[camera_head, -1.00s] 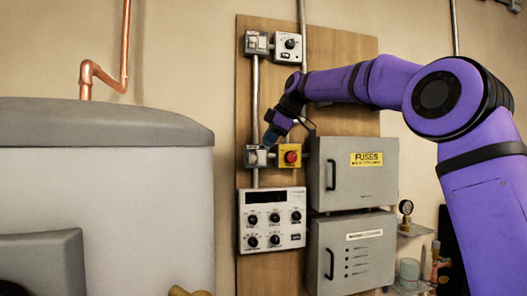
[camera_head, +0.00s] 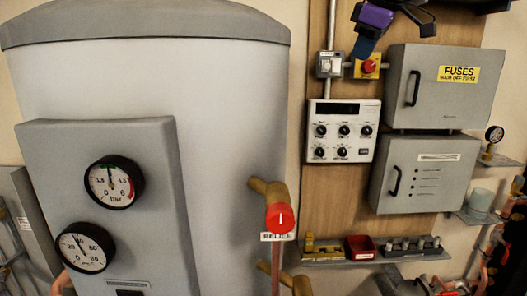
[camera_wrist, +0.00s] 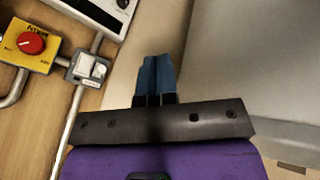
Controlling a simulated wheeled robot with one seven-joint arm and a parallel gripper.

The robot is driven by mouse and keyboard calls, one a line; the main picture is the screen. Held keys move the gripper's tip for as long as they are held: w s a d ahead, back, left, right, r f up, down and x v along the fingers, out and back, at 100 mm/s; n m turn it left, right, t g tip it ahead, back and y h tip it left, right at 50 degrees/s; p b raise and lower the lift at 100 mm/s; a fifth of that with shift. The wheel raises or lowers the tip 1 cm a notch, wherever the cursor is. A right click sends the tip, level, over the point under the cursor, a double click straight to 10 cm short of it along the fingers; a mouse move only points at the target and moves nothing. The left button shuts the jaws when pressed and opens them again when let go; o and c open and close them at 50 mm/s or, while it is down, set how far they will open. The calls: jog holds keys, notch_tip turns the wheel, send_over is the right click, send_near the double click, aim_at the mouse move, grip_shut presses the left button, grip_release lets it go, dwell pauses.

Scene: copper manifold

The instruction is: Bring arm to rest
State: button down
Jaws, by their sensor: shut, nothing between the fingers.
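My gripper (camera_head: 363,47) shows at the top of the head view, in front of the wooden board and just above the yellow box with a red button (camera_head: 369,66). In the wrist view its two blue fingers (camera_wrist: 155,78) lie side by side, shut with nothing between them. There the fingers point past the board's edge, apart from the light switch (camera_wrist: 88,66) and the red button (camera_wrist: 31,43). Most of my arm is out of the head view.
A large grey tank (camera_head: 220,120) with two gauges stands at left. A red relief knob (camera_head: 280,218) sticks out beside it. A control panel (camera_head: 342,131), a fuse box (camera_head: 440,100) and a lower grey box (camera_head: 425,180) are on the board. A shelf (camera_head: 375,257) below holds small parts.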

jog(key=s+d+f+m, duration=0.2)
jog(key=s+f+m, duration=0.2)
jog(key=s+f, duration=0.3)
jog(key=s+d+f+m+h, duration=0.1)
jog(key=s+d+f+m, duration=0.2)
jog(key=s+f, duration=0.4)
jog(key=s+d+f+m, duration=0.3)
jog(key=s+f, duration=0.4)
jog(key=s, duration=1)
jog(key=shift+d+m+h, duration=0.2)
jog(key=shift+m+h, duration=0.2)
jog(key=shift+m, duration=0.4)
